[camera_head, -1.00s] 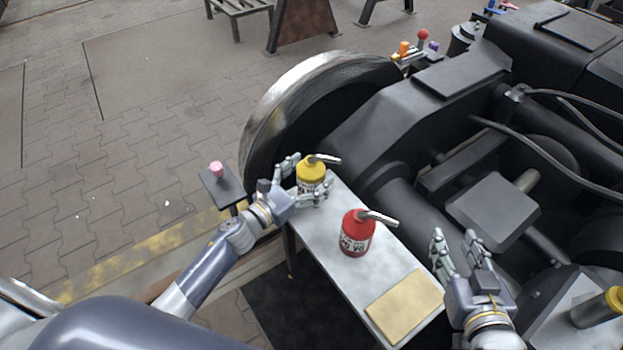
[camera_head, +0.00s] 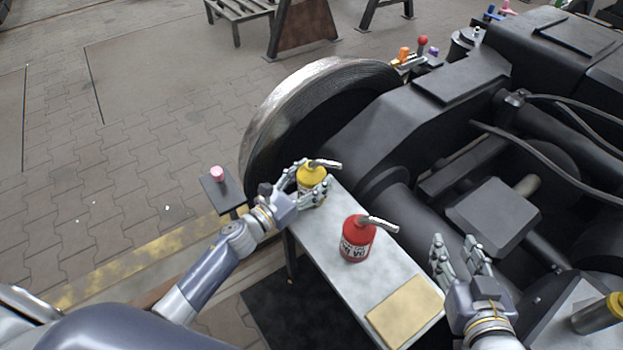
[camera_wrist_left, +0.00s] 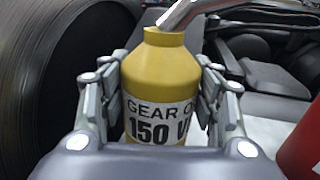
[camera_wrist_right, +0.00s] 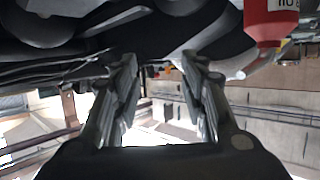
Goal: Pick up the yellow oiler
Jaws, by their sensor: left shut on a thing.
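The yellow oiler (camera_head: 311,177) stands upright at the far end of the narrow grey table (camera_head: 318,240), its metal spout pointing right. My left gripper (camera_head: 312,190) is shut on it, with fingers on both sides. In the left wrist view the oiler (camera_wrist_left: 158,85) fills the space between the fingers, and its label reads "GEAR O..." and "150". Whether its base touches the table is hidden by the fingers. My right gripper (camera_head: 460,258) is open and empty to the right of the table. Its spread fingers also show in the right wrist view (camera_wrist_right: 165,95).
A red oiler (camera_head: 356,240) stands mid-table, with a tan pad (camera_head: 404,310) at the near end. A large wheel (camera_head: 290,110) and the dark bogie frame (camera_head: 400,140) rise behind. A pink knob (camera_head: 217,174) on a small stand is left of the table.

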